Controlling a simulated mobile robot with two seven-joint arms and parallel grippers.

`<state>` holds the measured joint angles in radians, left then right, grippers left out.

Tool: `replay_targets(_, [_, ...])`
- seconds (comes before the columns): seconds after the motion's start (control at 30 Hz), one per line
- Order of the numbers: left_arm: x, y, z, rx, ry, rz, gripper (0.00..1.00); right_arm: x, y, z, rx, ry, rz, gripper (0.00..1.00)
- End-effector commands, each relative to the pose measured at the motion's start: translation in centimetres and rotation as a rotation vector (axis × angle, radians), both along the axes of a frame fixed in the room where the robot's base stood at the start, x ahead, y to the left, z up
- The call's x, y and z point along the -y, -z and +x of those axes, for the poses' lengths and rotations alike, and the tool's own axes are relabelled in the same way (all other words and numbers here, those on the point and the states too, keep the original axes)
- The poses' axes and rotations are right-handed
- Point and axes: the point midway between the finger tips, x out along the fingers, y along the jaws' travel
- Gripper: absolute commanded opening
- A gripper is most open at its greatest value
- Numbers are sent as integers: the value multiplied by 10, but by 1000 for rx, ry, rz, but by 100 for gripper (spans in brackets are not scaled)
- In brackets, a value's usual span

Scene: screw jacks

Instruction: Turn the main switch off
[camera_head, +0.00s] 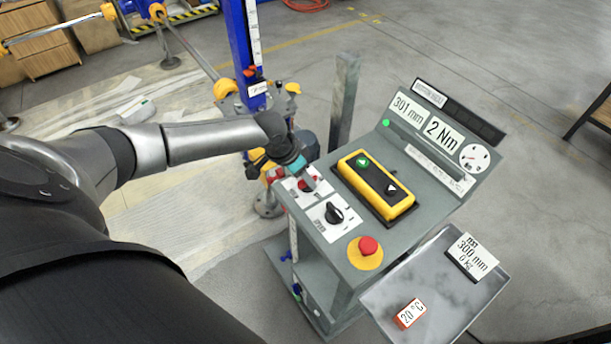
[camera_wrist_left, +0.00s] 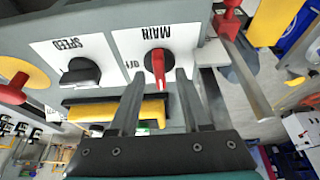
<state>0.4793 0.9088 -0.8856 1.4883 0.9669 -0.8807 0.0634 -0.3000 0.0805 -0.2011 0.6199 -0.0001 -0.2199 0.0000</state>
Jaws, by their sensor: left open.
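The main switch is a red rotary knob (camera_wrist_left: 158,66) on a white plate marked MAIN and I/0, on the grey control panel. In the wrist view its handle lies along the picture's vertical, between my left gripper's fingers. In the head view the red knob (camera_head: 307,185) is partly hidden by my left gripper (camera_head: 309,179), which reaches in from the left to the panel's near left corner. The left gripper (camera_wrist_left: 161,73) is open, with one finger on each side of the knob; I cannot tell whether they touch it. My right gripper is not in view.
Beside the main switch is the black speed knob (camera_head: 333,213), then a red emergency button (camera_head: 368,246) on yellow. A yellow two-button box (camera_head: 375,185) sits farther in. A grey tray (camera_head: 385,298) is at the front right. A blue column (camera_head: 245,50) stands behind.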

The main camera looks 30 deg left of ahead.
Motion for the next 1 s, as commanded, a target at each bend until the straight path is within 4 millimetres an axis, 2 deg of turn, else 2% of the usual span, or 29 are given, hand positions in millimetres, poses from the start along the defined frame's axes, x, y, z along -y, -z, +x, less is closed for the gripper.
replay_targets(0.4, [1, 6, 2, 0, 1, 0, 48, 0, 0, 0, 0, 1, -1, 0])
replay_targets(0.8, [1, 5, 2, 0, 1, 0, 2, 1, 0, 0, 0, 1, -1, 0])
replay_targets(0.83, [1, 5, 2, 0, 1, 0, 0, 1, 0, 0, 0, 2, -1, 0])
replay_targets(1.0, [1, 5, 2, 0, 0, 0, 0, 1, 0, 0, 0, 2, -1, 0])
